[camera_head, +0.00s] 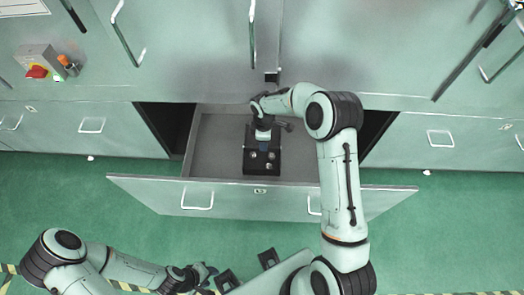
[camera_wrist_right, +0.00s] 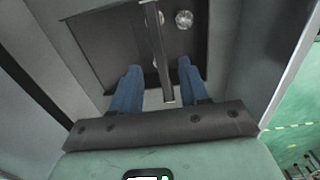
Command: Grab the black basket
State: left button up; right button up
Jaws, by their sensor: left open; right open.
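The black basket (camera_head: 247,166) sits inside the pulled-out drawer, with round shiny metal parts in it. In the right wrist view the dark basket (camera_wrist_right: 95,45) lies below the fingers, and its narrow bar-like handle (camera_wrist_right: 167,88) runs between them. My right gripper (camera_head: 263,135) reaches down over the basket from above. In the wrist view its two blue fingers (camera_wrist_right: 157,78) are apart, one on each side of the handle, with gaps visible. My left gripper (camera_head: 208,275) is open and empty, low in front of the drawer, away from the basket.
The grey drawer (camera_head: 220,136) stands open, its wide front panel (camera_head: 240,199) toward me. Closed cabinets (camera_head: 190,50) with bar handles rise behind. A small box with a red switch (camera_head: 37,72) is at the upper left. Green floor (camera_head: 420,225) is free at right.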

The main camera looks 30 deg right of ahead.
jog(key=f, duration=0.7)
jog(key=shift+w+a, duration=0.1)
jog(key=shift+a, duration=0.15)
grip_shut()
jog(key=shift+r, duration=0.15)
dwell(1.0)
